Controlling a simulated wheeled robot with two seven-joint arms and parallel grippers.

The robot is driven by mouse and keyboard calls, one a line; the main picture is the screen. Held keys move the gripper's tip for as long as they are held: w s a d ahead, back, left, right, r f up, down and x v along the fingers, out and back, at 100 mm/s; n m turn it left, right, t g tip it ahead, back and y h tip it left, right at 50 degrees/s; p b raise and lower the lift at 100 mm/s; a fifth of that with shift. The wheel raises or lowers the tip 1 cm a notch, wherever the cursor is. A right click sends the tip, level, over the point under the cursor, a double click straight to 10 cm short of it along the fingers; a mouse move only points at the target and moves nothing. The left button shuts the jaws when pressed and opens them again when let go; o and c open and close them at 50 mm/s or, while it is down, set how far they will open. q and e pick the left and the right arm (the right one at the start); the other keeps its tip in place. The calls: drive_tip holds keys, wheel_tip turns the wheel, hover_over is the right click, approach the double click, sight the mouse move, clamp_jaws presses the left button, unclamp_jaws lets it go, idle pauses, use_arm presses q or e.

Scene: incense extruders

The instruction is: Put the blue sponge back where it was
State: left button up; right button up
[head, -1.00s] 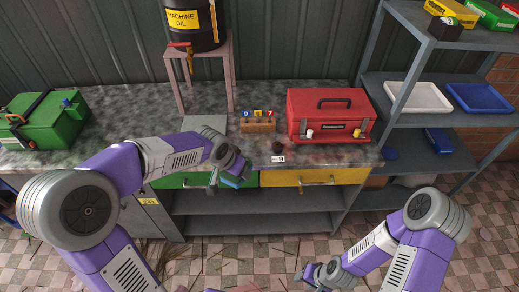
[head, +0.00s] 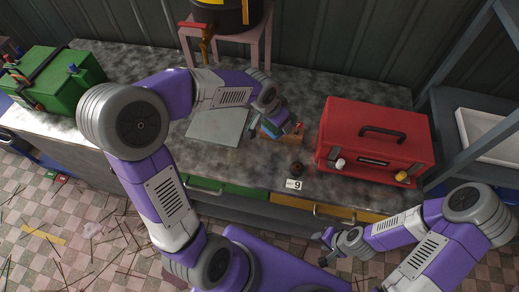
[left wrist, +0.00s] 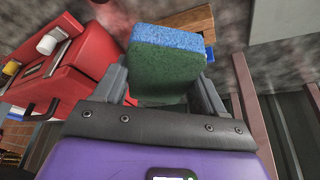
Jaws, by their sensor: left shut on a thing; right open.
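The sponge (left wrist: 168,65), with a blue layer and a dark green layer, sits between the jaws of my left gripper (left wrist: 168,85) in the left wrist view. In the head view my left gripper (head: 272,122) is over the worktop, in front of the small wooden block (head: 292,134) with coloured items, and hides most of that block. The sponge is mostly hidden by the gripper in the head view. My right gripper (head: 328,247) is open and empty, low in front of the bench.
A red toolbox (head: 375,140) stands right of the block. A grey plate (head: 217,126) lies left. A green box (head: 50,80) is far left.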

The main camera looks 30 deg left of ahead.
use_arm(q)
drive_tip(key=s+a+f+m+h+b, duration=0.1)
drive_tip(key=s+a+f+m+b, duration=0.1)
drive_tip(key=s+a+m, duration=0.15)
drive_tip(key=m+g+h+b, duration=0.2)
drive_tip(key=m+g+b, duration=0.1)
drive_tip(key=m, duration=0.4)
hover_over(255, 163)
drive_tip(key=a, duration=0.1)
drive_tip(key=f, duration=0.1)
drive_tip(key=shift+m, duration=0.35)
drive_tip(key=f+b, duration=0.1)
drive_tip(key=f, duration=0.4)
drive_tip(key=f+b, duration=0.1)
drive_tip(key=f, duration=0.3)
drive_tip(key=shift+s+a+f, duration=0.2)
drive_tip(key=shift+f, duration=0.2)
drive_tip(key=shift+b, duration=0.3)
drive_tip(key=o, duration=1)
drive_tip(key=shift+f, duration=0.1)
drive_tip(key=p+v, duration=0.3)
drive_tip(key=v, duration=0.9)
drive_tip(key=shift+d+r, duration=0.1)
drive_tip(key=shift+r, duration=0.1)
